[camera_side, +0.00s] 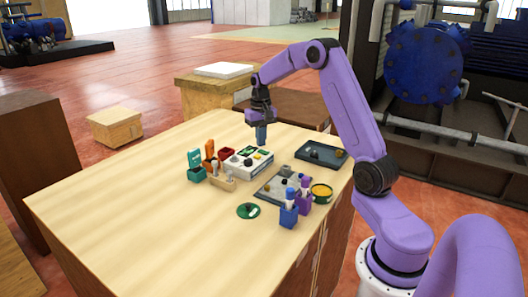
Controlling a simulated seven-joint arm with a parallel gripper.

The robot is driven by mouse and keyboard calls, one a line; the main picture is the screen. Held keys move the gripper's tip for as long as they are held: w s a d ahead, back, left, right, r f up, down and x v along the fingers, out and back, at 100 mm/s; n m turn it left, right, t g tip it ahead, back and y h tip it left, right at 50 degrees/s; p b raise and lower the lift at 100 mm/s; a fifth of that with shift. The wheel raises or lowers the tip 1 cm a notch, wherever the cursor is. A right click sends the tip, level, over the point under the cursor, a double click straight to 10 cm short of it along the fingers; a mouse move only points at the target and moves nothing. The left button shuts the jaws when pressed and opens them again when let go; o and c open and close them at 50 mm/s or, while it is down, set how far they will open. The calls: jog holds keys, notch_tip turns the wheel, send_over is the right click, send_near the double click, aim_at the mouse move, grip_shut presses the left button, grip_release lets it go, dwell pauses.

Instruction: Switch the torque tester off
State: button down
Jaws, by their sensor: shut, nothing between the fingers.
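My gripper (261,142) points straight down above the far right part of the box. It is shut and holds nothing. It appears apart from the box, but the exact gap cannot be told from this view.
A teal bin (195,175), an orange bin (209,162) and a wooden rack (222,184) stand left of the box. A grey plate (268,194), blue bottle (288,216), purple bottle (304,205), yellow bowl (321,192) and dark tray (334,163) lie right. The table's left front is clear.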

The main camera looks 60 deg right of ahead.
aim_at(261, 150)
jog(key=shift+f, duration=0.95)
dwell(1.0)
jog(key=shift+r, duration=3.5)
